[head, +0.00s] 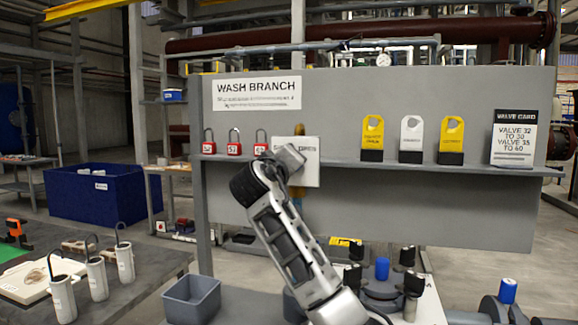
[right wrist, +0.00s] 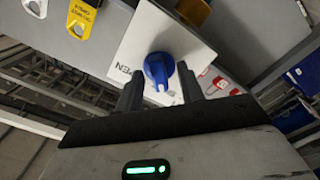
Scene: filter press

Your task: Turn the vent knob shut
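The blue vent knob (right wrist: 158,68) is on a white plate (right wrist: 190,45) in the right wrist view, with part of the word OPEN beside it. My right gripper (right wrist: 160,75) is open, one finger on each side of the knob, with gaps showing; how deep the fingers reach is unclear. In the head view my right gripper (head: 284,158) is in front of the white plate (head: 308,172) on the grey panel and hides the knob and part of the lettering. My left gripper is not in view.
Yellow and white tags (head: 411,135) and a valve card (head: 514,138) stand on the shelf ledge (head: 470,168) to the right. A grey bin (head: 192,300) and several dark-capped posts (head: 413,285) are below.

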